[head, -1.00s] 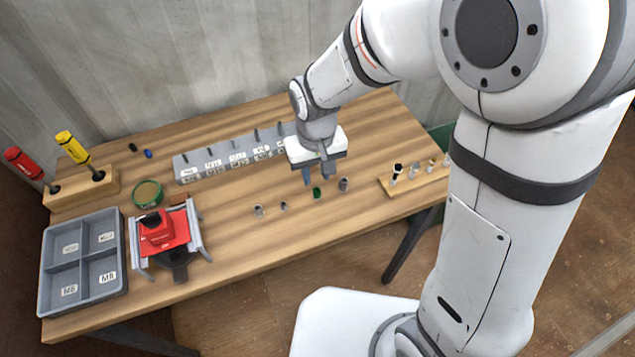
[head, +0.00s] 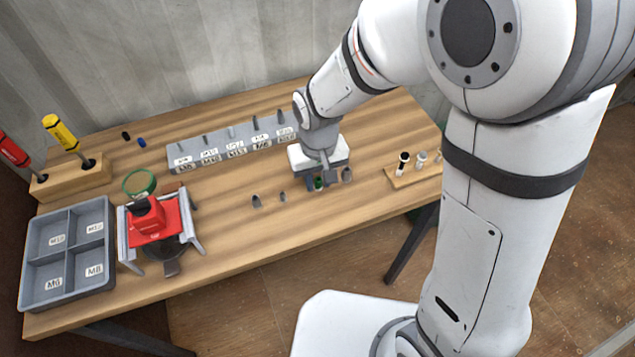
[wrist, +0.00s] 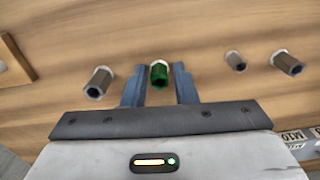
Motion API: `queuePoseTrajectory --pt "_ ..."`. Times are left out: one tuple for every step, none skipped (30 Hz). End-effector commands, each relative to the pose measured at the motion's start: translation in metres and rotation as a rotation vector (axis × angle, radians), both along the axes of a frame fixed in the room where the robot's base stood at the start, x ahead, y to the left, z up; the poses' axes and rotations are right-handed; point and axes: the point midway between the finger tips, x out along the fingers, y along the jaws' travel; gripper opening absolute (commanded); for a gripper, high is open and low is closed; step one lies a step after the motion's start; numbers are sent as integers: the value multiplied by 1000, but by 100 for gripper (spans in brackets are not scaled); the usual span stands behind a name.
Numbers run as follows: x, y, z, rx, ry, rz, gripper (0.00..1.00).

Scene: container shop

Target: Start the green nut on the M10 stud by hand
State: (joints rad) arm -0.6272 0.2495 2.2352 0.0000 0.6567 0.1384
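The green nut (head: 319,184) stands on the table; in the wrist view (wrist: 159,75) it sits between my two fingers. My gripper (wrist: 159,82) is open, with a finger on each side of the nut and a small gap showing on both sides. In the head view my gripper (head: 318,181) is low over the table and partly hides the nut. The grey stud block (head: 177,164) with several upright studs and labels stands at the back. A label reading M10 (wrist: 293,136) shows at the right of the wrist view; I cannot tell which stud it marks in the head view.
Grey nuts stand beside the green one: one at right (head: 347,175), two at left (head: 256,201) (head: 282,197). A wooden rack (head: 400,182) is at right. A red device (head: 150,220), divided tray (head: 28,262) and screwdriver holder (head: 70,181) fill the left. The front middle is clear.

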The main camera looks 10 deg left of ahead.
Motion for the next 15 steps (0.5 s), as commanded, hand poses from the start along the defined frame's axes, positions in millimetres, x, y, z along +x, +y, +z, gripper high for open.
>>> queuePoseTrajectory --pt "0 0 0 0 0 0 21" --pt "0 0 0 0 0 0 19" --pt "0 0 0 0 0 0 16" --pt "0 0 0 0 0 0 13" --pt "0 0 0 0 0 -1 11" --pt "0 0 0 0 0 -1 8" --pt "0 0 0 0 0 -1 5" --pt "0 0 0 0 0 -1 3" --pt "0 0 0 0 0 -1 0" --pt "0 0 0 0 0 -1 0" --pt "0 0 0 0 0 -1 0" --pt "0 0 0 0 0 -1 0" --pt "0 0 0 0 0 -1 0" --pt "0 0 1 0 0 -1 0" --pt "0 0 2 0 0 -1 0"
